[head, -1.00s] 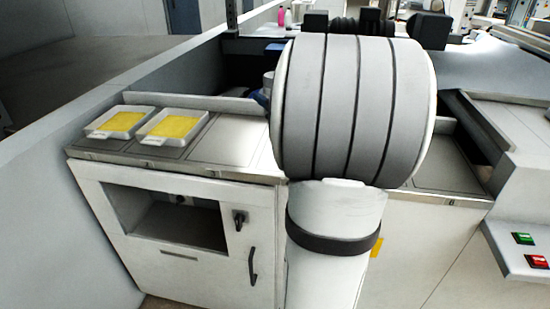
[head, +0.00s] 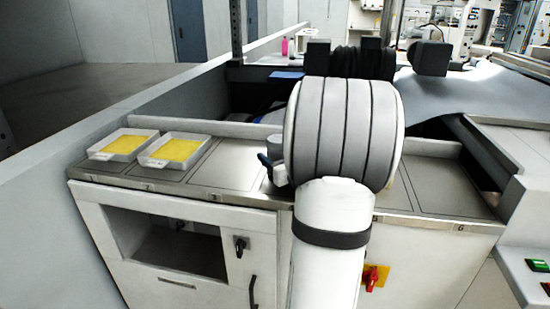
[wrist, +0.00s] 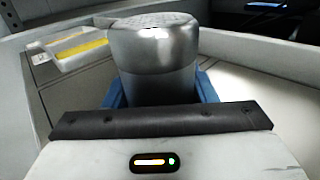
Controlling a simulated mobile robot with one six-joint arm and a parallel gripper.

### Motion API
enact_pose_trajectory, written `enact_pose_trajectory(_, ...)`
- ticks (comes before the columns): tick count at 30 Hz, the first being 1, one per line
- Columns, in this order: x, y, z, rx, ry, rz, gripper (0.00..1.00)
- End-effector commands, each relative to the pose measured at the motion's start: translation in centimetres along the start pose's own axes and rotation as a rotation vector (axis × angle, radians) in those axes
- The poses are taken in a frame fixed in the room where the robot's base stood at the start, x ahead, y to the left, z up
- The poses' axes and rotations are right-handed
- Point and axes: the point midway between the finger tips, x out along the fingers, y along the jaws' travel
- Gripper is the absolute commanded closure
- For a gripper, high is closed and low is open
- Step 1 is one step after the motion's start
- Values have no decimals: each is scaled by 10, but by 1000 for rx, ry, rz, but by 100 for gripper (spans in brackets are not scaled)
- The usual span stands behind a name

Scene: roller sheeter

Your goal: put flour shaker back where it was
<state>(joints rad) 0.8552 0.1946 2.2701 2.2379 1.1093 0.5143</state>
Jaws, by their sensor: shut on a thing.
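The flour shaker (wrist: 153,60) is a metallic cylinder with a perforated top, upright in the middle of the wrist view. My gripper (wrist: 160,90) is shut on it, with a blue finger on each side. The shaker's lower part is hidden behind the gripper body. In the head view my arm hides most of the gripper and the shaker; a blue finger shows just left of the arm, over the metal counter (head: 235,160). I cannot tell whether the shaker's base touches the counter.
Two white trays with yellow contents, the left tray (head: 92,154) and the right tray (head: 147,161), stand on the counter's left end. Bare marked panels lie right of them. A low ledge (head: 210,128) runs behind. A red and yellow switch (head: 373,278) is on the front.

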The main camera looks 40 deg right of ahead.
Motion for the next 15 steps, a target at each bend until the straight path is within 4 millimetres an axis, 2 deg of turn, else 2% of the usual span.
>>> enact_pose_trajectory(5, 0, 0, -3, -1, 0, 0, 76)
enact_pose_trajectory(6, 0, 0, -4, 0, 1, -1, 48)
enact_pose_trajectory(14, 0, -1, -2, 0, 1, -1, 26)
enact_pose_trajectory(15, 0, -1, -2, 0, 1, -1, 26)
